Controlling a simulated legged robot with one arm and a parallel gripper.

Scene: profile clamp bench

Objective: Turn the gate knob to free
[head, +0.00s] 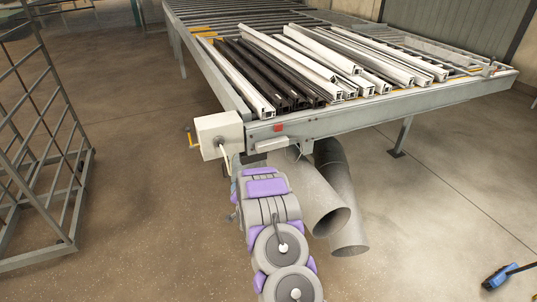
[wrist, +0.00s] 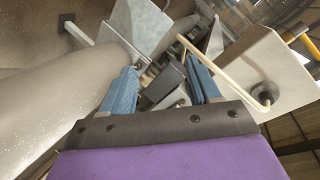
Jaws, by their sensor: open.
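A pale box (head: 218,133) sits at the near left corner of the bench, with a light lever (head: 225,156) hanging from it. In the wrist view, the box (wrist: 270,60) is at upper right, with a dark round hub (wrist: 264,93) and a cream bent rod (wrist: 238,84). Which part is the gate knob I cannot tell for sure. My gripper (wrist: 165,78) is open, its two blue fingers apart. A dark grey block (wrist: 167,86) shows between the fingers; whether they touch it I cannot tell. In the head view my arm hides most of the gripper, under the bench end.
The roller bench (head: 340,122) carries several white and black profiles (head: 290,65). Two grey ducts (head: 325,205) hang under it, close to my arm's right. A wire rack (head: 50,190) stands at left. A blue tool (head: 497,277) lies on the floor at lower right.

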